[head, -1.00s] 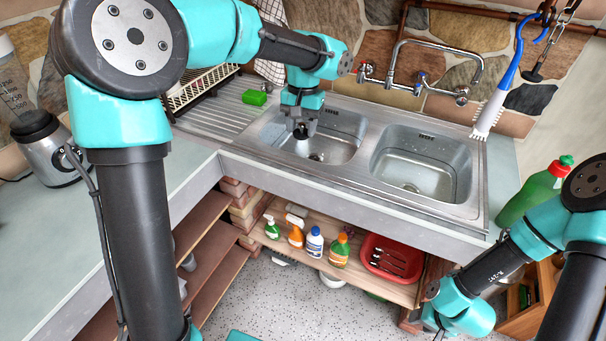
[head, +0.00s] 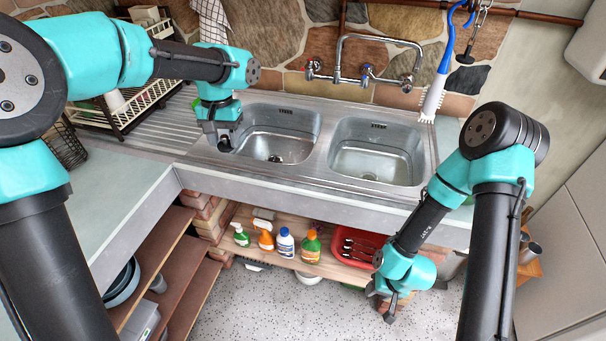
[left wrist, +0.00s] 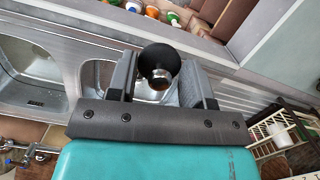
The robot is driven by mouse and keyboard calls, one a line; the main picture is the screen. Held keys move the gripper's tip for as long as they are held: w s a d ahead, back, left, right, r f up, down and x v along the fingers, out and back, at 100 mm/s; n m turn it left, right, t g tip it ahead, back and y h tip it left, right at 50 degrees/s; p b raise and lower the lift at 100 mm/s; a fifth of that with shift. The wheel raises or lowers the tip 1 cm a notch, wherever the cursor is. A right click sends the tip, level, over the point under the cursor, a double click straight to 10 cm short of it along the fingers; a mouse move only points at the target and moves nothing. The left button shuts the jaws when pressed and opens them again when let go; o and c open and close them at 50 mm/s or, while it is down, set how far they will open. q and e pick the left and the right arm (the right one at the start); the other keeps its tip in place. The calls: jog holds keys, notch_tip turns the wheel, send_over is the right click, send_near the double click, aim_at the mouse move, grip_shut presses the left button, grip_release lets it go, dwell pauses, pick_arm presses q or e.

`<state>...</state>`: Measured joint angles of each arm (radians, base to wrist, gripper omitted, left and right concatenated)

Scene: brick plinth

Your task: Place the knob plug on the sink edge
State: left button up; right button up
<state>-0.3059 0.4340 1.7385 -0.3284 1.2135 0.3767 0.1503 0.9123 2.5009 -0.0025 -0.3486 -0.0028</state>
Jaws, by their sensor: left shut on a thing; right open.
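The knob plug (left wrist: 159,57) is a black round stopper with a small metal knob, seen in the left wrist view between my left fingers. My left gripper (left wrist: 157,80) is shut on it. In the head view my left gripper (head: 226,143) is at the left rim of the left basin, beside the ribbed drainboard; whether the plug touches the steel I cannot tell. The sink edge (head: 255,166) is the flat steel front strip of the double sink. My right gripper (head: 389,308) is open and empty, low in front of the counter.
The right basin (head: 375,160) is empty. A chrome tap (head: 375,75) stands behind the basins, and a blue-handled brush (head: 440,75) hangs at the wall. Bottles (head: 285,242) and a red tub (head: 352,246) sit on the shelf below. A dish rack (head: 140,108) is at the left.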

pick_arm(q)
jog(key=s+d+f+m, duration=0.4)
jog(key=d+f+m, duration=0.2)
jog(key=d+m, duration=0.2)
jog(key=s+d+f+m+t+y, duration=0.1)
jog(key=s+d+f+m, duration=0.3)
jog(key=d+m, duration=0.5)
jog(key=shift+s+d+f+m, duration=0.2)
jog(key=shift+d+f+m, duration=0.1)
jog(key=shift+d+f, duration=0.75)
jog(key=shift+w+d+r, duration=0.1)
jog(key=shift+d+r, duration=0.1)
send_over(302, 174)
jog(key=shift+s+d+f, duration=0.25)
jog(key=shift+s+f, duration=0.05)
jog(key=shift+f, duration=0.4)
jog(key=shift+w, duration=0.25)
jog(key=shift+f, duration=1.8)
jog(key=shift+f, duration=0.1)
